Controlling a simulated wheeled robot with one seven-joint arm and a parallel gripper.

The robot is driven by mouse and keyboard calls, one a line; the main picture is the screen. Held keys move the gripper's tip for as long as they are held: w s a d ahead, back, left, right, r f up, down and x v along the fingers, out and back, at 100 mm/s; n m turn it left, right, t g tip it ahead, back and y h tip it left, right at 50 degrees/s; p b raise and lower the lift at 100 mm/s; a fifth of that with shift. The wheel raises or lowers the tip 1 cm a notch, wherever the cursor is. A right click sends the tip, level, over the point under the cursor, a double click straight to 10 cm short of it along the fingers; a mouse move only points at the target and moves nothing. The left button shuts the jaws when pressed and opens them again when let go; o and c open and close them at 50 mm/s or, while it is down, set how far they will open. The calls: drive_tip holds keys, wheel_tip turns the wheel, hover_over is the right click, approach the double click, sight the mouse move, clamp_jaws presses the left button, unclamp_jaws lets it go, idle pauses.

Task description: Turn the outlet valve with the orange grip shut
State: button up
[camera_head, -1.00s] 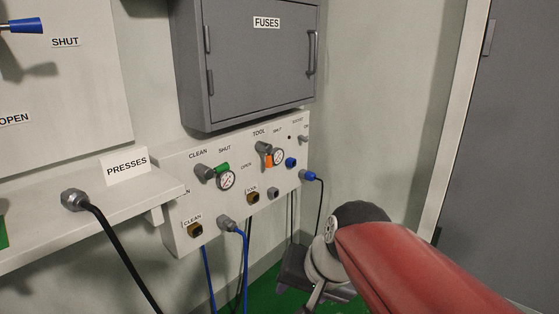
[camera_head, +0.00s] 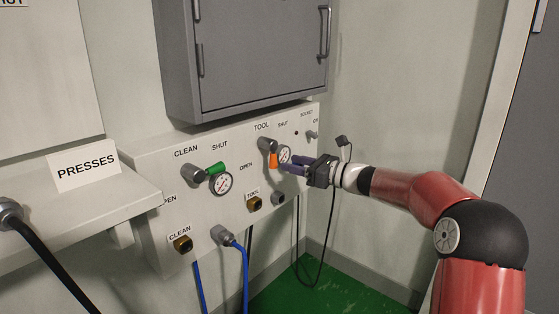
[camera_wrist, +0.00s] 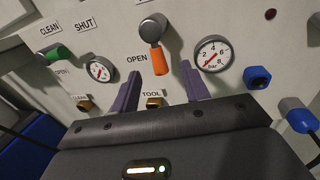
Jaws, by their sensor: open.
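The outlet valve's orange grip (camera_head: 273,159) hangs down from its grey hub (camera_head: 267,144) on the white panel, under the TOOL label. In the wrist view the orange grip (camera_wrist: 159,62) points down and slightly right, beside the OPEN label (camera_wrist: 137,59). My gripper (camera_head: 285,164) is just right of the grip in the head view. In the wrist view my gripper (camera_wrist: 160,72) is open, its two purple fingers apart on either side of the grip's line. I cannot tell whether the fingertips reach past the grip's end.
A gauge (camera_wrist: 213,53) sits close right of the grip, and a blue fitting (camera_wrist: 257,77) is lower right. A green-gripped valve (camera_head: 215,169) with its gauge is to the left. The grey FUSES cabinet (camera_head: 250,60) overhangs the panel. A brass TOOL port (camera_head: 253,203) is below.

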sight(273, 159)
drive_tip(key=x, duration=0.7)
drive_tip(key=shift+s+a, duration=0.1)
drive_tip(key=shift+s, duration=0.05)
drive_tip(key=c, duration=1)
drive_tip(key=shift+o, duration=0.2)
